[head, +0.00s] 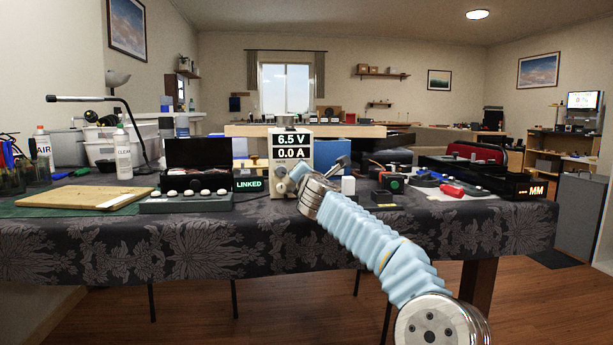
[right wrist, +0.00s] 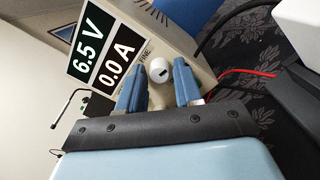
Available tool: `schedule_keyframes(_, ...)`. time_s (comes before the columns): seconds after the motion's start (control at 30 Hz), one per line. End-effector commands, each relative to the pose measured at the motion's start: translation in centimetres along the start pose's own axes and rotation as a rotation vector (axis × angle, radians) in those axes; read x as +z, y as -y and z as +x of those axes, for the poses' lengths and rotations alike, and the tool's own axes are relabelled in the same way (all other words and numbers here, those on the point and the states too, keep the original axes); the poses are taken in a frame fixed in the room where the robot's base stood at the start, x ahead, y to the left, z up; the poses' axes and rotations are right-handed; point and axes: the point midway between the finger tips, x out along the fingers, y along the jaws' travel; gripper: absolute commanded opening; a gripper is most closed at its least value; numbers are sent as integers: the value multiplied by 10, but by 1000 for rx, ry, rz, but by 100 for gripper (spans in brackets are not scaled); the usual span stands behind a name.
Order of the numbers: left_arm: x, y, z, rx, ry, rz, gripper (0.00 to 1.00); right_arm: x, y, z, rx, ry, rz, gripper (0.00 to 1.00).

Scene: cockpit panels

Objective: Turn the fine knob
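The power supply (head: 292,138) is a light box standing on the table, and its display reads 6.5 V and 0.0 A. Its front panel also fills the upper part of the right wrist view (right wrist: 184,48). A white round knob (right wrist: 158,70) with a dark mark sits beside the printed word FINE. My right gripper (right wrist: 159,82) has its two blue fingers apart, one on each side of the knob. A narrow gap shows on the right side; contact on the left is unclear. In the head view my right wrist hides part of the panel. My left gripper is not in view.
Small devices and a red-handled tool (head: 452,190) lie to the right. A red cable (right wrist: 245,73) runs near the gripper.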

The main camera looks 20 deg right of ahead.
Motion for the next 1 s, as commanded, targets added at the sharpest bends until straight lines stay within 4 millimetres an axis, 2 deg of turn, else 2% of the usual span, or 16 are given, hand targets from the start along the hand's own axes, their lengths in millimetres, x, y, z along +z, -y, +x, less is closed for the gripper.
schedule_keyframes(0.13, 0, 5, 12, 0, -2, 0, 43, -2, 2, -16, 2, 1, -1, 34)
schedule_keyframes(0.2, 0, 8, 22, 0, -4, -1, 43, -3, 4, -30, 1, 2, -1, 34)
schedule_keyframes(0.27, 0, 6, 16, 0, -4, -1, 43, 1, 0, -41, 1, 1, -4, 34)
schedule_keyframes(0.5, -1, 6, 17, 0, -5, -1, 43, 1, 0, -94, 1, 1, -4, 34)
schedule_keyframes(0.63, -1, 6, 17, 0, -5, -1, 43, 1, 0, -118, 0, 2, -2, 34)
schedule_keyframes(0.8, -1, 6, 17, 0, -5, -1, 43, 0, 1, -134, -1, 0, 0, 34)
schedule_keyframes(1.0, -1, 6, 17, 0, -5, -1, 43, 0, 1, -137, -1, 0, 0, 34)
